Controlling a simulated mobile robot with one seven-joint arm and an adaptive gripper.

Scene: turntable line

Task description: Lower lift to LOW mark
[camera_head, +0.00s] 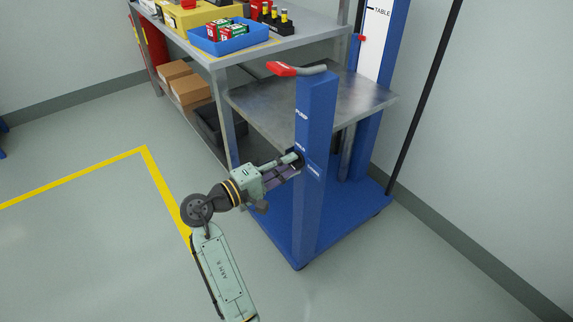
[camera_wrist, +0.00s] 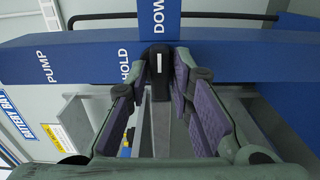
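The lift is blue, with a metal platform (camera_head: 350,105) beside the grey table and a mast carrying a white scale (camera_head: 374,45) whose visible mark reads TABLE. A red pointer (camera_head: 362,38) is at the scale, below that mark. The front post (camera_head: 313,190) has PUMP, HOLD and DOWN labels. The LOW mark is not visible.
A red-gripped pump handle (camera_head: 281,69) tops the post. The grey table (camera_head: 285,44) holds a blue bin (camera_head: 240,45) of small boxes and a yellow bin (camera_head: 180,20). Cardboard boxes (camera_head: 188,88) and a dark crate (camera_head: 222,135) are underneath. Floor at left is clear, with a yellow line (camera_head: 145,150).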

